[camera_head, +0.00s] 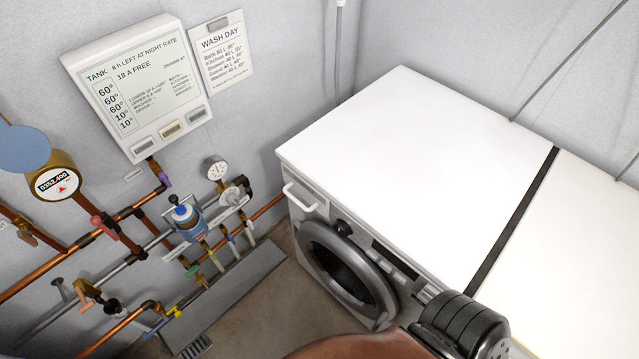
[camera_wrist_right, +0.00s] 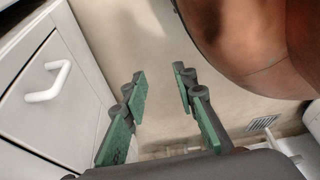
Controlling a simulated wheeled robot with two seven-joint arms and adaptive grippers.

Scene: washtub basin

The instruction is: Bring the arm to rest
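My right gripper (camera_wrist_right: 160,76) shows in the right wrist view, with two green-padded fingers standing apart and nothing between them. It points at the bare beige floor, between a white cabinet front on the left and a brown, copper-coloured rounded basin on the upper right. In the head view a dark grey segment of my own arm shows at the bottom right, in front of the white appliances. Its gripper is out of that frame. My left arm and left gripper are in neither view.
The copper-coloured basin (camera_head: 355,347) rises at the bottom of the head view. A white washing machine (camera_head: 400,150) stands right of centre, its top clear. Copper pipes, valves and a round meter (camera_head: 56,184) line the left wall. A white handle (camera_wrist_right: 48,82) sticks out from the cabinet.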

